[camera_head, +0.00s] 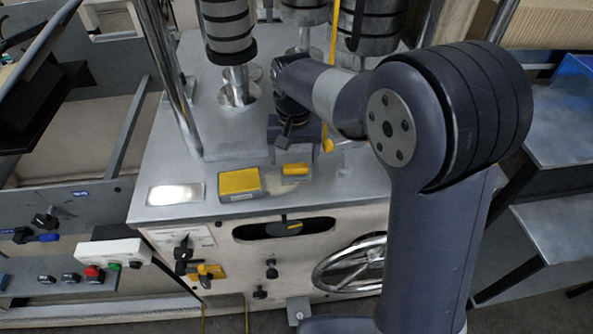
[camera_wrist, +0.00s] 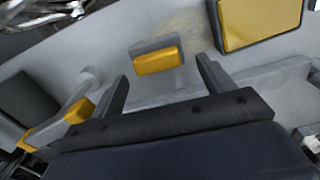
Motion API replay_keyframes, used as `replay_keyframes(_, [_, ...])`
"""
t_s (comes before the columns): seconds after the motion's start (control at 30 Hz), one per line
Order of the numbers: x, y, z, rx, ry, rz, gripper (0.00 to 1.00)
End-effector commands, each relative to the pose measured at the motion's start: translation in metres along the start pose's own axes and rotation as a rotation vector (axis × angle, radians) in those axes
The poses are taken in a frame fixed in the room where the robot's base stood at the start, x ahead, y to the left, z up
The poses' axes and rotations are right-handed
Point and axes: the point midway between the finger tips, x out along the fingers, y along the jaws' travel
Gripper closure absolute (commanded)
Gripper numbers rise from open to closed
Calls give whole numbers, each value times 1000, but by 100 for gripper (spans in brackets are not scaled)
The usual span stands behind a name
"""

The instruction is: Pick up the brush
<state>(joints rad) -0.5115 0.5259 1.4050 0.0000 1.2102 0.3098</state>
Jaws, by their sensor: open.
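A small block with a yellow face and grey sides (camera_head: 296,170) lies on the grey machine top; it may be the brush, but I see no bristles. It also shows in the wrist view (camera_wrist: 157,60), just beyond and between my fingertips. My gripper (camera_head: 295,154) is open and empty, pointing down close behind this block. In the wrist view, my gripper's two fingers (camera_wrist: 163,72) stand apart, with the block a little past their tips. I cannot tell whether they touch it. Its underside is hidden.
A larger yellow-topped block (camera_head: 239,182) lies left of the small one, near the machine's front edge. A yellow-ended part (camera_head: 328,145) stands close to the right of my gripper. Rollers (camera_head: 229,30) and a metal post (camera_head: 172,75) rise behind. A bright plate (camera_head: 175,194) lies at left.

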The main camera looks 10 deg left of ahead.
Motion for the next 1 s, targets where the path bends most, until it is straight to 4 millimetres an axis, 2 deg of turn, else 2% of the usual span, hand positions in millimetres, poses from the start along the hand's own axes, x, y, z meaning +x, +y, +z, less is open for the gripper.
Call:
replay_keyframes(0.33, [45, 3, 4, 0, -3, 1, 24])
replay_keyframes(0.63, [50, 3, 3, 0, -1, 0, 24])
replay_keyframes(1.0, [49, 3, 3, 0, 0, 0, 55])
